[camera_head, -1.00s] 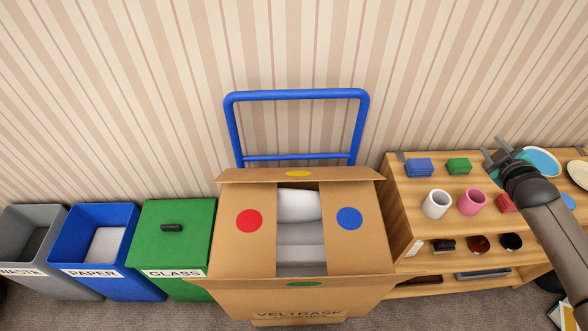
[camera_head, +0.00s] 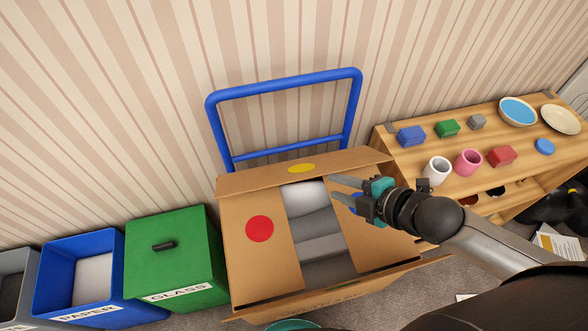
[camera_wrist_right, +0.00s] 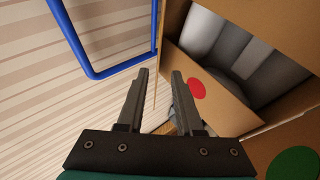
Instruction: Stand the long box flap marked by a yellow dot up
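The cardboard box (camera_head: 265,278) stands in front of the blue trolley handle. Its long back flap with the yellow dot (camera_head: 301,168) shows as a narrow, tilted strip along the rear edge, not upright. My right gripper (camera_head: 331,187) is open and empty over the box's right rear part, near that flap but apparently apart from it. The yellow dot does not show there. My left gripper is not identifiable; only a teal sliver shows at the head view's bottom edge.
The red-dot flap (camera_head: 260,229) and blue-dot flap (camera_head: 365,250) lie inward, with grey-white contents (camera_head: 318,222) between. The green-dot flap (camera_wrist_right: 295,162) is at the front. The blue handle (camera_head: 285,88) rises behind. Bins stand left; a wooden shelf (camera_head: 400,160) stands right.

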